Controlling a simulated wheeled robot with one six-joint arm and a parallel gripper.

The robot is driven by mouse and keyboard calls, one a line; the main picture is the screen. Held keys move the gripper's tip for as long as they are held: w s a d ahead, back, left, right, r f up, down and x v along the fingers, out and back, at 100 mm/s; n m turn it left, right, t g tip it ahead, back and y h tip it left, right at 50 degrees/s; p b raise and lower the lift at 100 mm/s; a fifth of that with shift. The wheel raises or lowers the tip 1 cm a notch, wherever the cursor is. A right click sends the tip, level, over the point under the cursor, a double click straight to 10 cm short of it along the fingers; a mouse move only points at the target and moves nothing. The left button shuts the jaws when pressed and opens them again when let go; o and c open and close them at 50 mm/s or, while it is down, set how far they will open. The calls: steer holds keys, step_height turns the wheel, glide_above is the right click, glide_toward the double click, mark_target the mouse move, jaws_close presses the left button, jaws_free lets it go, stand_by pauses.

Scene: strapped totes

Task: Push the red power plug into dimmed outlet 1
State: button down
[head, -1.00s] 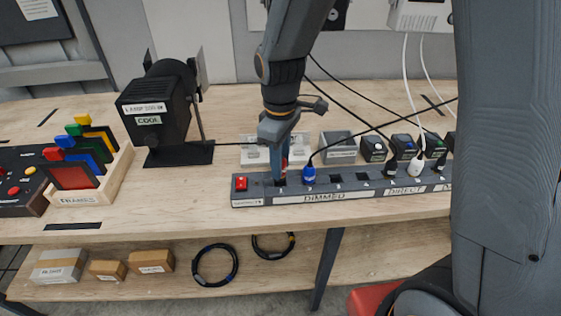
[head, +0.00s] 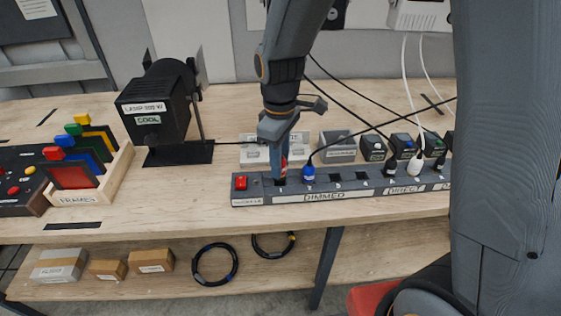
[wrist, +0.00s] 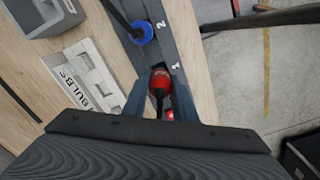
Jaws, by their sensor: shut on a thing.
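The power strip (head: 345,189) lies along the bench's front edge, with a DIMMED section on the left and a DIRECT section on the right. My gripper (head: 280,177) points down over the leftmost dimmed outlet, and it also shows in the wrist view (wrist: 160,92). It is shut on the red power plug (wrist: 160,80), which sits between the fingers at the spot marked 1. The fingers hide most of the plug and the outlet, so I cannot tell how deep it sits. A blue plug (head: 309,174) stands in the neighbouring outlet, marked 2 in the wrist view.
A red switch (head: 241,183) is at the strip's left end. Black and white plugs (head: 415,167) with cables fill outlets to the right. A bulbs tray (wrist: 85,80) lies behind the strip. A black lamp (head: 155,110) and a frames rack (head: 85,195) stand left.

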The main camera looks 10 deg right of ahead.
steer(key=shift+f+b, duration=0.7)
steer(key=shift+f, duration=1)
steer(key=c, duration=1.4)
jaws_free()
steer(key=shift+o, duration=0.2)
steer(key=shift+r+b, duration=0.85)
steer(key=shift+r, duration=3.1)
steer(key=s+d+f+m, duration=0.2)
steer(key=d+m, duration=0.2)
steer(key=s+d+f+m+t+b, duration=0.1)
steer(key=s+d+f+m, duration=0.1)
steer(key=d+m, duration=0.1)
steer(key=s+d+f+m, duration=0.2)
steer(key=d+m, duration=0.2)
steer(key=d, duration=0.1)
steer(key=shift+s+d+m+t+b, duration=0.3)
steer(key=shift+s+d+t, duration=0.1)
steer(key=shift+s+f, duration=0.2)
steer(key=shift+s, duration=0.15)
